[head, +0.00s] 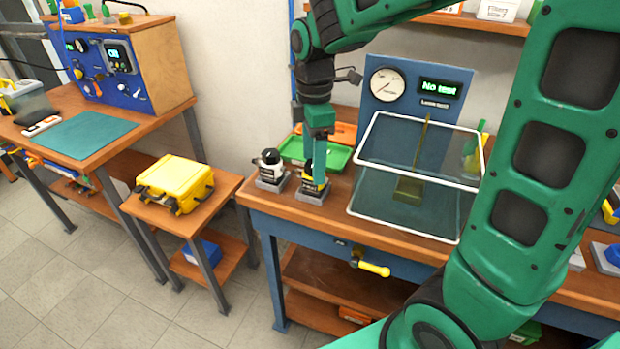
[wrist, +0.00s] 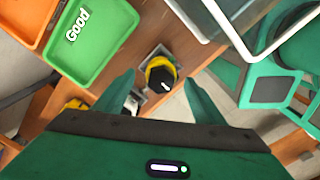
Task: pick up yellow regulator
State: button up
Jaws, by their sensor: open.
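The yellow regulator, with a black knob on top, stands upright in a small grey holder near the left end of the middle bench. Its yellow body (head: 308,188) shows in the head view, partly hidden behind my gripper (head: 319,160). In the wrist view the yellow regulator (wrist: 161,72) appears knob-on, between and just beyond the tips of my open gripper (wrist: 158,78). The fingers point down over it and hold nothing. I cannot tell whether they touch it. A second regulator (head: 270,166), white with a black knob, stands in its own holder just to the left.
A green tray (wrist: 112,52) marked "Good" and an orange tray (wrist: 22,22) lie behind the regulators. A clear box with a white-rimmed lid (head: 416,232) stands close on the right, before a gauge panel (head: 388,85). A yellow case (head: 175,183) sits on a low table at left.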

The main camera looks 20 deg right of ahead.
aim_at(309, 188)
jog(key=shift+f, duration=1.35)
jog(key=shift+c, duration=0.6)
jog(key=c, duration=1.4)
jog(key=shift+r, duration=0.1)
jog(key=shift+c, duration=0.2)
